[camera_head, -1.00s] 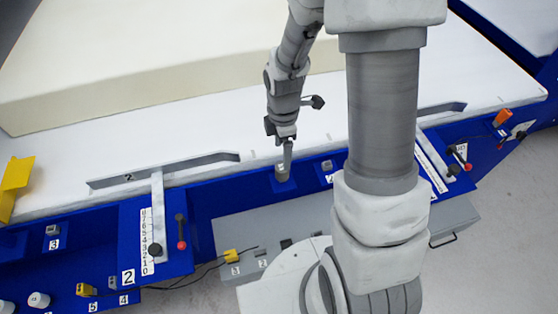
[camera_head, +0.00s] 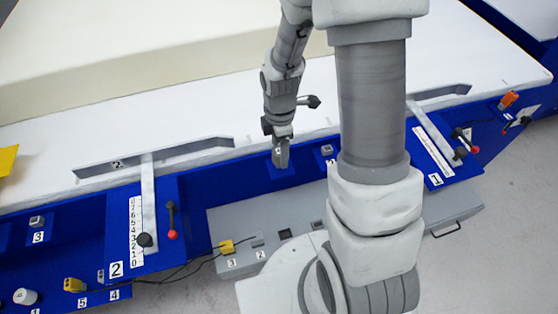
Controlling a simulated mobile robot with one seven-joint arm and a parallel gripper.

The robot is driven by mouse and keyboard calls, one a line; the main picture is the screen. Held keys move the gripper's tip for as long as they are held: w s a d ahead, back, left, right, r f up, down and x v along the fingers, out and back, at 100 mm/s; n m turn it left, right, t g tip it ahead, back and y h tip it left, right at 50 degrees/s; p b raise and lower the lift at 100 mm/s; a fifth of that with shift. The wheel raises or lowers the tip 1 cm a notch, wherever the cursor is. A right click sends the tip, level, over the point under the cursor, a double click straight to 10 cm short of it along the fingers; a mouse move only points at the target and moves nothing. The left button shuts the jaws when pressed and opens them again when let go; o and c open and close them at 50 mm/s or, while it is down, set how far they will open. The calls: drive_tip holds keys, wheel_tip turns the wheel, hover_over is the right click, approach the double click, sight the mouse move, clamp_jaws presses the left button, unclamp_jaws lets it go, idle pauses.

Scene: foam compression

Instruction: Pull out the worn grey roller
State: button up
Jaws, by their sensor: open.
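My gripper (camera_head: 281,156) is open and points down at a blue pad (camera_head: 284,178) on the front panel of the machine, left of my large arm link. Its fingers are small and seen from above, so the gap between them is hard to see. The worn grey roller cannot be made out clearly now; the fingers cover the spot on the pad where a grey piece showed earlier. I cannot tell whether the fingers touch it.
A small grey block (camera_head: 326,150) sits right of my gripper. A lever with a black knob (camera_head: 145,240) and a red-tipped handle (camera_head: 173,234) stand on the left. A grey box (camera_head: 232,222) lies below the panel. A white cylinder (camera_head: 25,297) stands lower left.

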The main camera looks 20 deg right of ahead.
wheel_tip(320, 180, down, 2)
drive_tip(key=shift+f+b, duration=0.1)
drive_tip(key=shift+b, duration=0.4)
idle(0.9)
clamp_jaws()
idle(0.4)
drive_tip(key=shift+r+p, duration=2.7)
drive_tip(key=shift+r, duration=0.35)
